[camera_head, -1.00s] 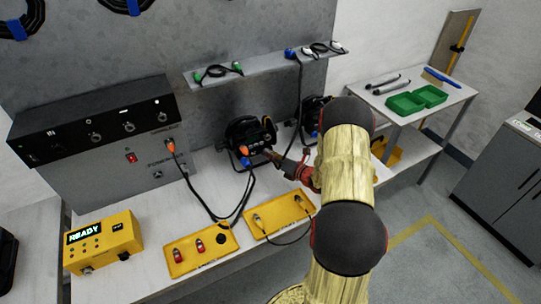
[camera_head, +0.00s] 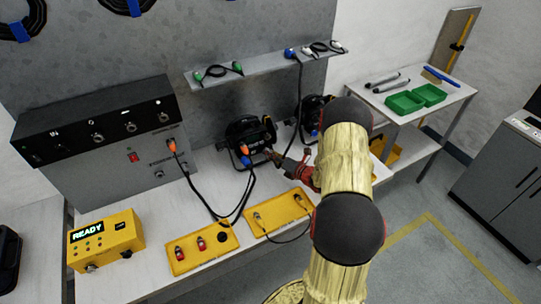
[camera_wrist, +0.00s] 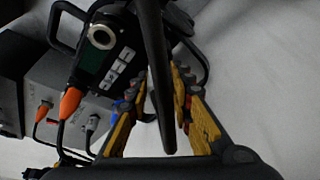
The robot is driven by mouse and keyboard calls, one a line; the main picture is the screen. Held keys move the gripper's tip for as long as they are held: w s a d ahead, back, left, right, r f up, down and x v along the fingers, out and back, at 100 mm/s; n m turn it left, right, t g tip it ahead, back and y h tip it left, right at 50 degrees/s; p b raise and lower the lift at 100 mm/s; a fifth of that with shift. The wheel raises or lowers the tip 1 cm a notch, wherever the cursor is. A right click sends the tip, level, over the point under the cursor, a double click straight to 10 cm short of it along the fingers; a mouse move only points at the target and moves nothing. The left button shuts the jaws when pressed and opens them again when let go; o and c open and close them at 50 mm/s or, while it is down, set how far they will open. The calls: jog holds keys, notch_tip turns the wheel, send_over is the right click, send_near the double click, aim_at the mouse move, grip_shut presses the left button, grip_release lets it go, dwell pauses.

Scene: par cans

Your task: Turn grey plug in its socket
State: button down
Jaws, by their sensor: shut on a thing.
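My gripper (camera_head: 270,153) is at the lower right of the black par can (camera_head: 247,137) on the bench. In the wrist view its yellow fingers (camera_wrist: 163,84) close in beside the control face of the par can (camera_wrist: 105,55). An orange plug (camera_wrist: 70,101) with a black cable shows left of the fingers.
A grey panel box (camera_head: 115,135) stands left, with an orange plug (camera_head: 172,146) in it. Yellow plates (camera_head: 200,249) and a yellow READY box (camera_head: 105,240) lie in front. A second par can (camera_head: 313,115) stands close right of my gripper. Cables cross the bench.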

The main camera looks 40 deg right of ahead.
jog(key=shift+r, duration=0.1)
jog(key=c, duration=1.5)
grip_release()
jog(key=v, duration=1.1)
jog(key=shift+s, duration=0.45)
